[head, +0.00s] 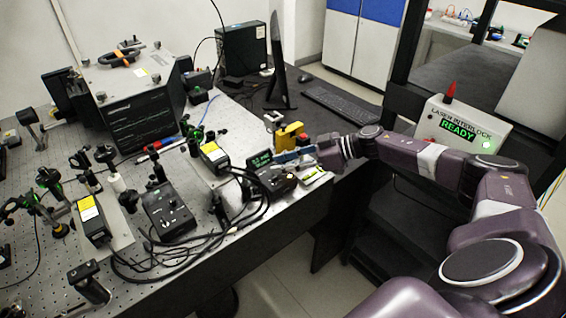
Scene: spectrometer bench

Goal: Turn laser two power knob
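A black laser controller (272,175) with a small lit green display stands near the front edge of the optical bench. Its knob is too small to make out surely. My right gripper (306,154) reaches in from the right, just behind and right of this controller. Whether it touches the controller, and whether its fingers are open or shut, I cannot tell. A second black controller (168,212) with small knobs lies further left. Two laser heads with yellow labels, one at the middle (213,156) and one at the left (92,218), stand on plates. My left gripper is not in view.
Black cables (150,262) loop along the bench front. Optic mounts crowd the left. A yellow block (289,136) stands behind my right gripper. A monitor (278,65) and keyboard (343,105) are at the back. A laser interlock box (463,128) at right reads READY.

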